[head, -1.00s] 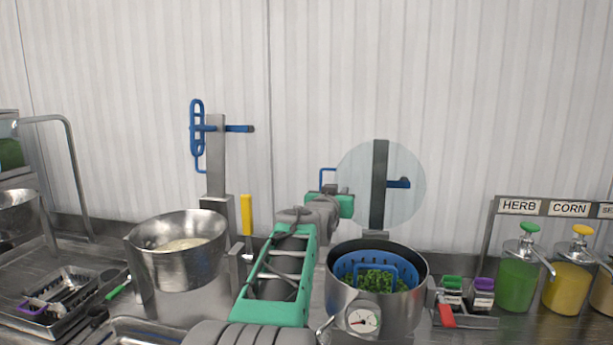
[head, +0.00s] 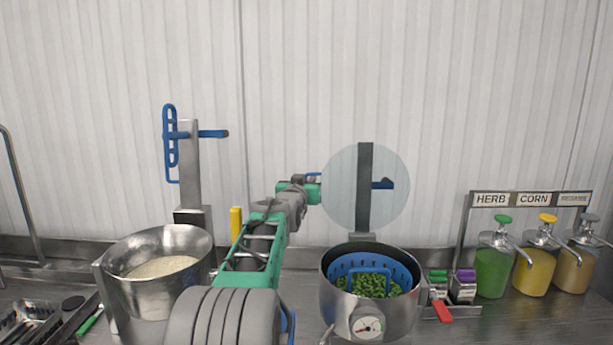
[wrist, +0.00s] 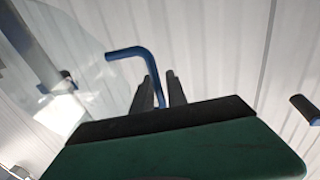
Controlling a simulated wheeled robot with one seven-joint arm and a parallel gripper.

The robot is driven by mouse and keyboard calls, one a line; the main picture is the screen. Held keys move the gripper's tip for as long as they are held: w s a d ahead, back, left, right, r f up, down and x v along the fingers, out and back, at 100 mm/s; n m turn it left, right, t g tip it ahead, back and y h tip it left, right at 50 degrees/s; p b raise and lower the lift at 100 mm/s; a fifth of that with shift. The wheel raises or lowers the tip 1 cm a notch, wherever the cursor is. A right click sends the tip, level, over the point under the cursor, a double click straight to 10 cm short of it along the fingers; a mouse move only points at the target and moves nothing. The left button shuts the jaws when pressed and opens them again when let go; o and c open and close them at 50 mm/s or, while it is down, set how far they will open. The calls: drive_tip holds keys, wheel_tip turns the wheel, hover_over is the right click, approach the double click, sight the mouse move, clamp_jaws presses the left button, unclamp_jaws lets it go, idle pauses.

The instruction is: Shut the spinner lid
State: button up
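The spinner lid (head: 340,188) is a clear round disc, standing upright and raised behind the spinner pot (head: 340,300). A dark post runs behind the lid. The steel pot has a blue perforated basket (head: 403,270) with green pieces in it and a dial on its front. My gripper (wrist: 160,82) is at the lid's left edge, with a bent blue handle (wrist: 128,52) between its two dark fingers. The fingers stand close together on both sides of the bar and look shut on it. In the head view my wrist hides the fingers.
A steel bowl of rice (head: 150,285) stands at the left, with a blue-handled post (head: 190,165) behind it. Sauce pump bottles (head: 493,270) stand at the right. Small capped jars (head: 462,287) and a red handle (head: 442,312) sit close to the pot's right side.

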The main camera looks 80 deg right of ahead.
drive_tip(key=shift+d, duration=0.4)
clamp_jaws()
idle(1.2)
